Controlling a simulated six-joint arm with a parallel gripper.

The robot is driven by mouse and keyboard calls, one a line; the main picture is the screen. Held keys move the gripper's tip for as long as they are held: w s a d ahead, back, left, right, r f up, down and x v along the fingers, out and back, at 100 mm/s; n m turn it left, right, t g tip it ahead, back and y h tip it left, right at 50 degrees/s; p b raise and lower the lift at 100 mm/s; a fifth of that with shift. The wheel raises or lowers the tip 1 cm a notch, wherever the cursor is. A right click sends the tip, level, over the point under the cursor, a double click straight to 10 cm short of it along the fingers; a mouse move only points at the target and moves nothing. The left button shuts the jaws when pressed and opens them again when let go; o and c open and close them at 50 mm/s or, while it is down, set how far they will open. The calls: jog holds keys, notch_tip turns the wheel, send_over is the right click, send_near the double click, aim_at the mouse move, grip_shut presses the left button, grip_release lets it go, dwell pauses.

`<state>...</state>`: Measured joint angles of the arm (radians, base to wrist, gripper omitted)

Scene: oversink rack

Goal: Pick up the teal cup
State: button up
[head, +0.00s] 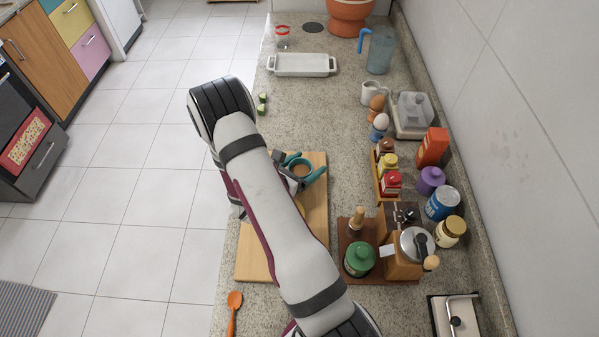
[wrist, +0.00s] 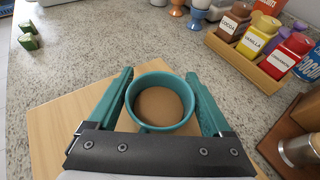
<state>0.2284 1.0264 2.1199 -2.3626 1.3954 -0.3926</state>
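The teal cup (wrist: 160,122) stands on a wooden board (wrist: 60,125), its round rim facing up and a tan-brown surface showing inside. In the wrist view my gripper (wrist: 160,80) has its two teal fingers on either side of the cup, spread wide and very close to its wall. I cannot tell whether they touch it. In the head view the cup (head: 301,166) is partly hidden by my arm, with my gripper (head: 300,172) around it over the board (head: 257,258).
A spice rack (wrist: 245,62) with several labelled jars stands right of the board. Green cut pieces (wrist: 28,36) lie at the upper left. A wooden base with a green-lidded jar (head: 359,258) is at the right. The counter beyond the board is mostly clear up to a white tray (head: 302,64).

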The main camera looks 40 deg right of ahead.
jog(key=c, duration=1)
jog(key=shift+r, duration=0.15)
